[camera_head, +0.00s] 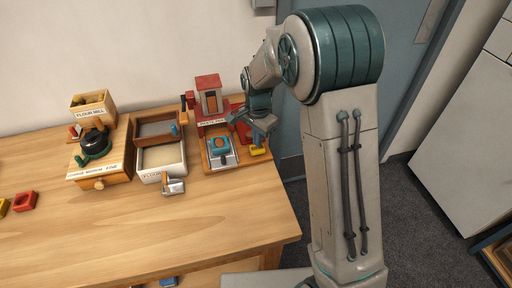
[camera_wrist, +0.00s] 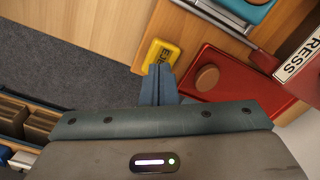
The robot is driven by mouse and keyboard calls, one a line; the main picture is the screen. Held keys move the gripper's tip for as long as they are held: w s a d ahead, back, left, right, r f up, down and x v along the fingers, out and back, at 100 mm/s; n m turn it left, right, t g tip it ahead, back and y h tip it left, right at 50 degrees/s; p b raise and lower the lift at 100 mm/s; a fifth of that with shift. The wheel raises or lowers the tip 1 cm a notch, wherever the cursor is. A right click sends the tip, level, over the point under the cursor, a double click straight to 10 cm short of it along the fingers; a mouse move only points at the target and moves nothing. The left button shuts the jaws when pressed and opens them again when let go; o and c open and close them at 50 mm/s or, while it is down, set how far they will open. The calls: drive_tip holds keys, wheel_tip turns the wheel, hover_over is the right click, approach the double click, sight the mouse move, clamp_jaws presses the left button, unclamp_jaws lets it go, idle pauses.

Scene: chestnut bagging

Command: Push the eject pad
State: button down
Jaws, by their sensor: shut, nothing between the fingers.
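The yellow eject pad (camera_wrist: 161,55) lies at the edge of the wooden board in the wrist view, its lettering partly visible. It also shows in the head view as a small yellow block (camera_head: 258,151) at the right of the press board. My gripper (camera_wrist: 160,72) is shut and empty, its fingertips by the lower edge of the pad in the wrist view. I cannot tell whether they touch it. In the head view my gripper (camera_head: 262,133) points down above the pad's back side.
A red plate with a round brown knob (camera_wrist: 207,77) lies right of my fingers. The press (camera_head: 210,100) stands behind, with a blue-topped metal piece (camera_head: 221,145) before it. A flour mill (camera_head: 94,150) and trays (camera_head: 162,158) are to the left.

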drive_tip(key=shift+f, duration=0.15)
drive_tip(key=shift+f+b, duration=0.95)
drive_tip(key=shift+f, duration=0.25)
drive_tip(key=shift+r, duration=0.2)
wheel_tip(320, 180, up, 8)
drive_tip(key=p, duration=0.5)
drive_tip(key=shift+p, duration=0.3)
